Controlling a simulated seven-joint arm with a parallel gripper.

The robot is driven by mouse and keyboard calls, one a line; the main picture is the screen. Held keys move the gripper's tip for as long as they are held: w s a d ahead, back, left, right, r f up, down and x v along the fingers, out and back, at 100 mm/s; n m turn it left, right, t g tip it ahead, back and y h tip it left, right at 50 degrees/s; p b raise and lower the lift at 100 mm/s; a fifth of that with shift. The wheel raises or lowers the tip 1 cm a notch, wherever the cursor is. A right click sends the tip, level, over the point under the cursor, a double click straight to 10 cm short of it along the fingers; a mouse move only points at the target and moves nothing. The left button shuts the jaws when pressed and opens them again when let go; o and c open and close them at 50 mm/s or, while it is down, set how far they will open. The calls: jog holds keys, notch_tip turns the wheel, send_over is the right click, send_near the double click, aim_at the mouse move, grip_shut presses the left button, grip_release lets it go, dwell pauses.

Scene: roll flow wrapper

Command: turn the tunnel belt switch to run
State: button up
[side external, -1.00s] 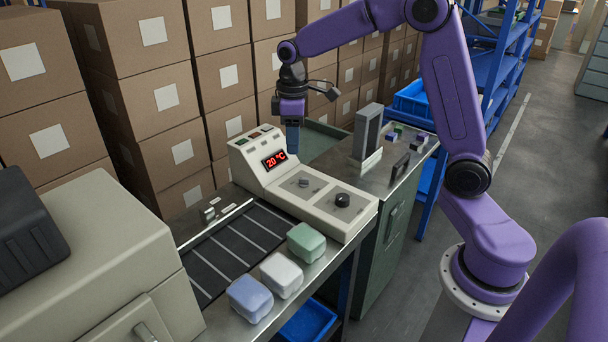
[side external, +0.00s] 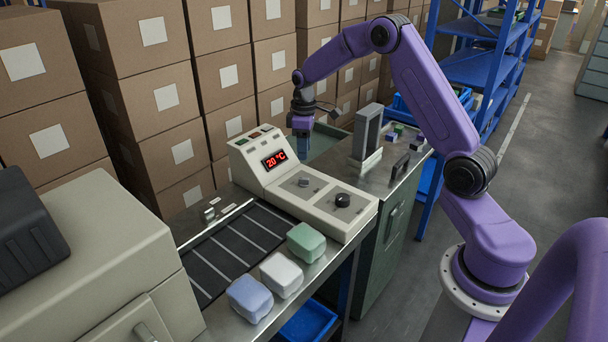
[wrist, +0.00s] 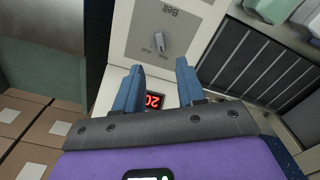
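The tunnel belt switch (wrist: 160,42) is a small grey knob on a pale plate marked "Belt" in the wrist view, with small labels beside it. In the side view the belt switch (side external: 304,182) sits on the cream control console (side external: 322,206), between the red display and a larger black knob. My gripper (wrist: 156,68) is open and empty, its two blue fingers apart. The knob appears beyond the gap between the fingertips, not touched. In the side view my gripper (side external: 302,132) is behind the console, near its display end; its fingertips are hard to make out.
The red display (side external: 274,160) reads 20 °C. The black knob (side external: 342,200) stands nearer the console's front end. A grey upright frame (side external: 367,137) stands to the right of my gripper.

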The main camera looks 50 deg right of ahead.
aim_at(304, 178)
notch_tip(304, 178, down, 10)
jog(key=shift+r, duration=0.2)
grip_shut()
